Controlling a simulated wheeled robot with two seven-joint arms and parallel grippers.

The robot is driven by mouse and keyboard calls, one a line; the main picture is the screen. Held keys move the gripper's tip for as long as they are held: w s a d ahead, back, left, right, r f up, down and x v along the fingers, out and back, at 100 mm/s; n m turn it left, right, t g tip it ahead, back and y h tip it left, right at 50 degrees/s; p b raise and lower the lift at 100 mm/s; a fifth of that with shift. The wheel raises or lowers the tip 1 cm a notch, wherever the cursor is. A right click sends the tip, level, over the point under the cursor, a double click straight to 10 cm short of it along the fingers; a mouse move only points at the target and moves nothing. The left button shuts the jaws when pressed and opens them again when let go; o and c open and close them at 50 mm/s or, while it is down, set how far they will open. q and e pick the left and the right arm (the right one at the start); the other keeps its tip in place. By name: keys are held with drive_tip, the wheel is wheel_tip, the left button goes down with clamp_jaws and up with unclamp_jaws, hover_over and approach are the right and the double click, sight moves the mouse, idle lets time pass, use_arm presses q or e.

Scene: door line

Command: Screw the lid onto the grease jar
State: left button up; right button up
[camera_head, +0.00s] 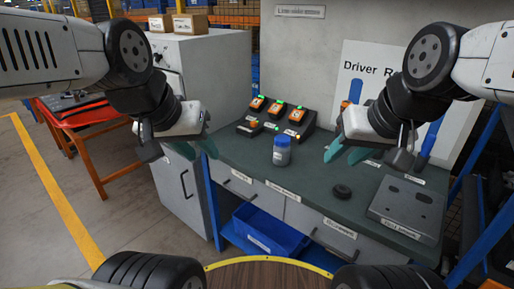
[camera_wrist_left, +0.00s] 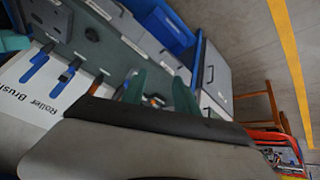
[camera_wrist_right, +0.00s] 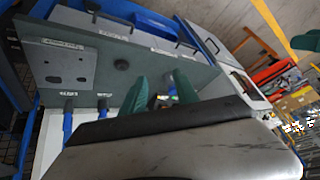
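A small blue-grey jar (camera_head: 282,151) with a pale label stands upright on the dark green bench top, in front of the charger rack. A black round disc (camera_head: 342,191), which looks like the lid, lies flat on the bench to its right and nearer me; it also shows in the left wrist view (camera_wrist_left: 92,34) and in the right wrist view (camera_wrist_right: 121,65). My left gripper (camera_head: 195,149) is open and empty, left of the jar, above the bench's left end. My right gripper (camera_head: 346,152) is open and empty, right of the jar, above the bench.
A black rack (camera_head: 283,113) with orange-and-black devices stands behind the jar. A grey plate (camera_head: 408,206) lies at the bench's right. A grey cabinet (camera_head: 205,75) stands at the left, and a blue bin (camera_head: 268,229) sits below the bench. The bench around jar and disc is clear.

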use_arm(q)
drive_tip(key=shift+s+a, duration=0.1)
drive_tip(key=shift+a, duration=0.15)
use_arm(e)
drive_tip(key=shift+w+a, duration=0.1)
drive_tip(key=shift+a, duration=0.1)
use_arm(q)
drive_tip(key=shift+o, duration=0.2)
use_arm(e)
drive_tip(key=shift+o, duration=0.2)
